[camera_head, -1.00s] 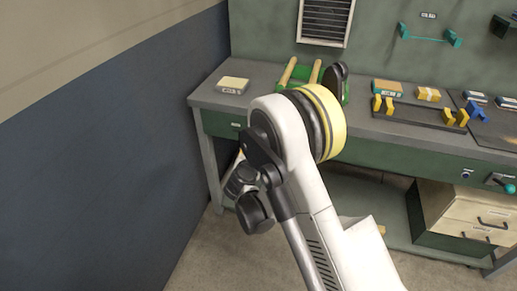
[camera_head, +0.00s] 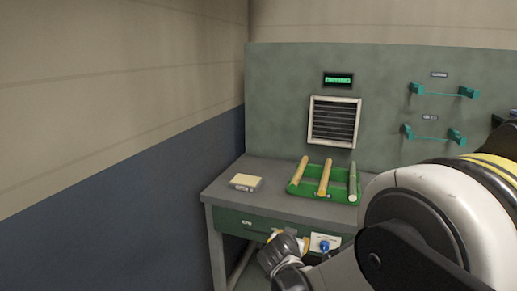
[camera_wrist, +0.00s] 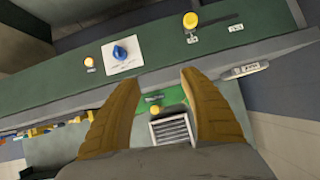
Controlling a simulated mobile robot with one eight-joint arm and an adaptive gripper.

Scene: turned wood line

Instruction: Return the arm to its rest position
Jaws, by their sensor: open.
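My arm, white with dark joints, fills the lower right of the head view. My gripper (camera_head: 284,252) is low in that view, in front of the bench's green front panel, and partly hard to make out. In the wrist view my gripper (camera_wrist: 160,80) shows two tan ribbed fingers spread apart with nothing held between them. The bench front with a blue knob (camera_wrist: 120,52) on a white plate lies beyond the fingers. The same blue knob (camera_head: 324,246) is just right of my gripper in the head view.
The grey bench (camera_head: 225,191) carries a green tray (camera_head: 300,187) with wooden rods and a pale box (camera_head: 245,182). A vent grille (camera_head: 333,121) and teal brackets (camera_head: 440,91) are on the back panel. A blue and beige wall (camera_head: 160,200) stands at left.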

